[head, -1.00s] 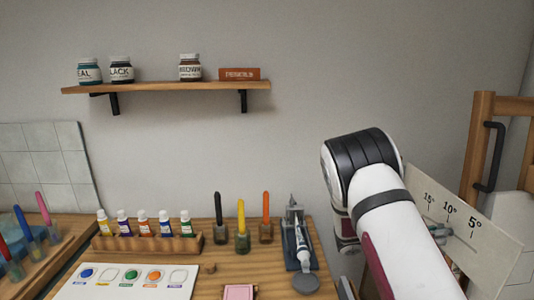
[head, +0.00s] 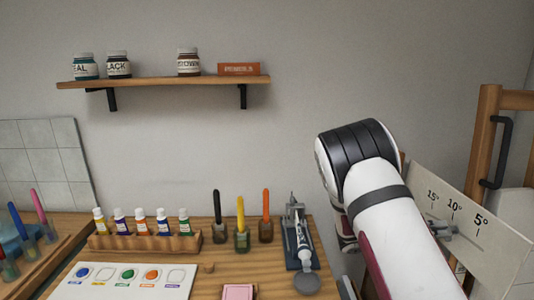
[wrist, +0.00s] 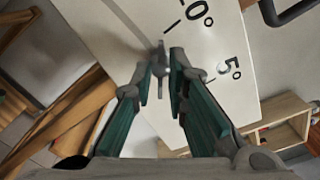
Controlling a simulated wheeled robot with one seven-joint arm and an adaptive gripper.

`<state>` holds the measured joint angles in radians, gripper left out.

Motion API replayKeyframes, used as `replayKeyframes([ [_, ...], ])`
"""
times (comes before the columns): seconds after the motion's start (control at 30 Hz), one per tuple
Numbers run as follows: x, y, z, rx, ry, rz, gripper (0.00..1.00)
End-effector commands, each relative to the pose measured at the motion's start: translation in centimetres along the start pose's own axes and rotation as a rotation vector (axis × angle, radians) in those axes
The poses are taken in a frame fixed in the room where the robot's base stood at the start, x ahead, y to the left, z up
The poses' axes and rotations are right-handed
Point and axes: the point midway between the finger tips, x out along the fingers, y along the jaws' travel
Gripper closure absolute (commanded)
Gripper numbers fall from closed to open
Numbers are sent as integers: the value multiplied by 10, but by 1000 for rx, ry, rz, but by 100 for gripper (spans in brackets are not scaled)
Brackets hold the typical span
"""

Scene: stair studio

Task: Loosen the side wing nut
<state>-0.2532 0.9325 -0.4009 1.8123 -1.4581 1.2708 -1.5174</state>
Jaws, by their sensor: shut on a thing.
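The side wing nut (wrist: 159,58) is a small grey metal piece on the pale angle plate (wrist: 236,97), near the 10° and 5° marks in the wrist view. My gripper (wrist: 162,66) has its teal-padded fingers on either side of the wing nut and is shut on it. In the head view the grey wing nut hardware (head: 441,229) shows at the plate (head: 500,240), just right of my arm. My arm hides the gripper fingers there.
A wooden easel frame with a black handle (head: 492,155) stands at the right. The desk (head: 205,285) at the left holds a paint rack (head: 145,241), brushes in jars (head: 242,238) and a palette card (head: 125,280). A shelf (head: 170,84) with jars hangs on the wall.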

Motion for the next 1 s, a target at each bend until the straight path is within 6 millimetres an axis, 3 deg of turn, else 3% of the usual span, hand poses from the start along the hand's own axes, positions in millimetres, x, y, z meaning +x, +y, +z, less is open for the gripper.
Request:
replayKeyframes([
  [0.07, 0, 0, 1, -85, -1, 0, 100],
  [0.1, 0, 0, 0, -95, -1, 0, 81],
  [0.13, 0, 0, 0, -92, -1, 0, 74],
  [0.57, -4, 0, 1, -88, -2, 1, 73],
  [1.0, -42, 0, 1, -87, -2, 2, 73],
])
